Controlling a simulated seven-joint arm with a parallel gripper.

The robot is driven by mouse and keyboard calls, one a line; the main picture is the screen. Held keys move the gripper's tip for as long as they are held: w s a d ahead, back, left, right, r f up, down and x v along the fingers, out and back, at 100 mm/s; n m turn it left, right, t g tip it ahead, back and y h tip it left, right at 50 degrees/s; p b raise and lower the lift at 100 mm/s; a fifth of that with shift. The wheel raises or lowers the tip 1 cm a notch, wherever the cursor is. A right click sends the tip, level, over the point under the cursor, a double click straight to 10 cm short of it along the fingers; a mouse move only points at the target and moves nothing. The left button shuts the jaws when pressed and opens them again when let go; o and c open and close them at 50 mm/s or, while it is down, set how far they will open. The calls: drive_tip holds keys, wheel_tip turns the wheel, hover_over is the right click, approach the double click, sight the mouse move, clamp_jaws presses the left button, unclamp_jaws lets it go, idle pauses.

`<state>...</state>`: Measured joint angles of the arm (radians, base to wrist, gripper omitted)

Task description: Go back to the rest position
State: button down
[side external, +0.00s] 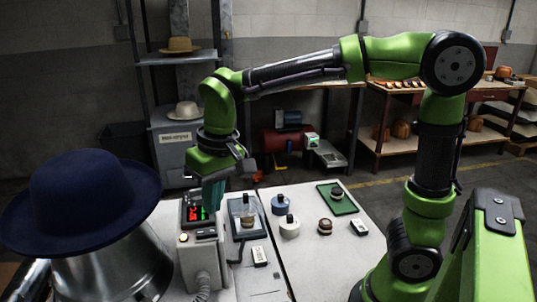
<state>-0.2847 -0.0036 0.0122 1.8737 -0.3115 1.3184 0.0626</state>
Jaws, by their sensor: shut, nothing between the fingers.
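My gripper (213,198), at the end of my green arm, points down at the control box (202,262) on the left of the table. Its teal fingers look shut, with nothing seen between them. The fingertips overlap the box's panel, which shows red and green lit marks. I cannot tell from this view whether they touch it. My arm reaches out high to the left from its base at the right.
A navy hat (85,188) sits on a metal form (110,272) left of the control box. Stamps, small round blocks and a green tray (337,198) lie on the white table (315,262). Shelves and a workbench (385,125) stand behind.

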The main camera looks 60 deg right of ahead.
drive_tip(key=s+d+r+m+t+y, duration=0.1)
drive_tip(key=s+d+m+t, duration=0.1)
drive_tip(key=s+d+t, duration=0.3)
drive_tip(key=s+d, duration=0.3)
drive_tip(key=s, duration=0.2)
drive_tip(key=shift+s+d+t, duration=0.15)
drive_tip(key=shift+s+t, duration=0.2)
drive_tip(key=shift+t, duration=0.05)
